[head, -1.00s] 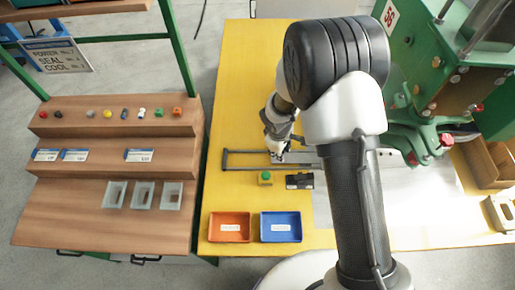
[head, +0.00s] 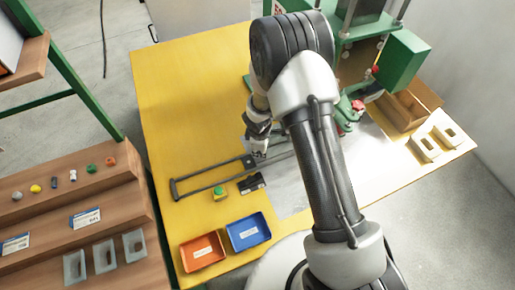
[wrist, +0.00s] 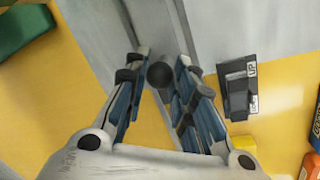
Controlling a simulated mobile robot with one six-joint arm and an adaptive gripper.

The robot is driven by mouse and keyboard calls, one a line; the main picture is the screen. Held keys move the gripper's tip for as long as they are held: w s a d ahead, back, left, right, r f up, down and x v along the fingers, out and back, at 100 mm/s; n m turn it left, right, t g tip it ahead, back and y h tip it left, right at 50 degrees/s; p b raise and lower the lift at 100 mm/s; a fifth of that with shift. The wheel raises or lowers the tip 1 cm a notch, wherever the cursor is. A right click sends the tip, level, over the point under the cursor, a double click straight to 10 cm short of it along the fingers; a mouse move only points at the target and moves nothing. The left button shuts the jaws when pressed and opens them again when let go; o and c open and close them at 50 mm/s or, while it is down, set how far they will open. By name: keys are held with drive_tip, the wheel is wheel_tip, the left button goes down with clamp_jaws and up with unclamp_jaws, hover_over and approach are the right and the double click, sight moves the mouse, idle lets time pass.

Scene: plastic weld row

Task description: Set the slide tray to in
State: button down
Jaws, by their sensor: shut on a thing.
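My gripper (head: 258,156) is low over the yellow table, at the pair of dark slide rails (head: 205,188). In the wrist view my gripper (wrist: 160,88) is shut on a dark round knob (wrist: 160,74), with a finger on each side of it. The knob is at the near end of the grey slide tray (wrist: 158,28), which runs away toward the press. My arm hides much of the tray in the head view. The left end of the rails is bare.
A green press (head: 402,62) stands at the back right. Beside the rails are a green button (head: 218,190) and a black switch (head: 251,183), with orange (head: 202,252) and blue (head: 248,231) bins in front. A wooden parts rack (head: 95,205) is at the left.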

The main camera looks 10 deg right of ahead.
drive_tip(key=shift+d, duration=0.2)
drive_tip(key=c, duration=1.8)
unclamp_jaws()
drive_tip(key=shift+o, duration=1.3)
drive_tip(key=shift+w+d, duration=0.1)
drive_tip(key=shift+d, duration=0.05)
drive_tip(key=shift+o, duration=1.1)
wheel_tip(320, 180, up, 12)
drive_tip(key=s, duration=0.2)
drive_tip(key=shift+s+a, duration=0.15)
drive_tip(key=shift+a, duration=0.3)
